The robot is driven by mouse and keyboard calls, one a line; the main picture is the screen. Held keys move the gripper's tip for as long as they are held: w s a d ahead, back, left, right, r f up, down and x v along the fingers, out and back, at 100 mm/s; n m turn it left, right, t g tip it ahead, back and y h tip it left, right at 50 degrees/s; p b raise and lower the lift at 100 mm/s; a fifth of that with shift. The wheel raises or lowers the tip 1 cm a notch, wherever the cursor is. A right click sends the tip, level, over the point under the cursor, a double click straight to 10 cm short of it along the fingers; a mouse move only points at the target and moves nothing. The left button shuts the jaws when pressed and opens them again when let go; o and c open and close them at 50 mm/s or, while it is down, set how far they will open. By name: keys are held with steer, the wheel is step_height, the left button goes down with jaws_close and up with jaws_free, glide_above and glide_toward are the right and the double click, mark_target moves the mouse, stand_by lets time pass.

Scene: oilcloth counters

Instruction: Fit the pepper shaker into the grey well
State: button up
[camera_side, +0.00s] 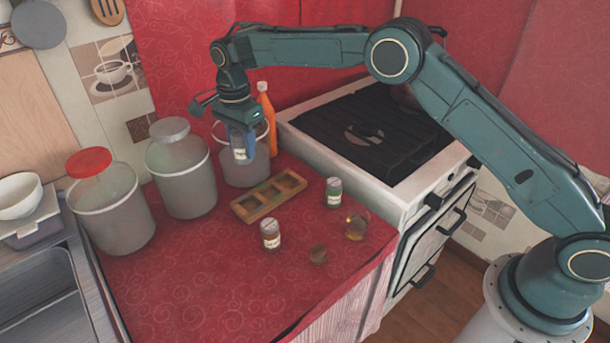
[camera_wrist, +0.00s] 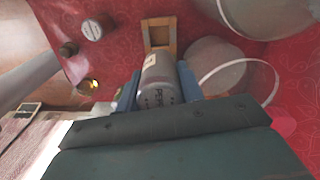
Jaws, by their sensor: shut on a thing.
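The pepper shaker, a pale grey cylinder with a partly readable label, is in my gripper (camera_side: 243,150). In the wrist view the shaker (camera_wrist: 158,78) sits between the two blue fingers of my gripper (camera_wrist: 158,90), which are shut on it. In the side view the shaker (camera_side: 239,153) hangs upright above the counter, in front of a canister. A wooden rack (camera_side: 240,210) with several square wells lies on the red cloth, below and to the right of the shaker. In the wrist view the shaker hides part of the rack (camera_wrist: 146,36). I cannot tell which well is grey.
A white-labelled jar (camera_side: 270,236), a green jar (camera_side: 333,193), an amber glass (camera_side: 356,227) and a small brown piece (camera_side: 319,255) stand near the rack. Canisters (camera_side: 182,182) and an orange bottle (camera_side: 267,118) stand behind. The stove (camera_side: 365,135) is right. The front-left cloth is clear.

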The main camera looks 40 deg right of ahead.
mark_target(243, 155)
step_height(243, 155, down, 11)
steer(key=shift+f, duration=0.1)
stand_by(0.3)
steer(key=shift+f, duration=2.05)
steer(key=shift+f, duration=0.1)
steer(key=o, duration=1)
step_height(243, 155, up, 12)
steer(key=shift+r, duration=0.1)
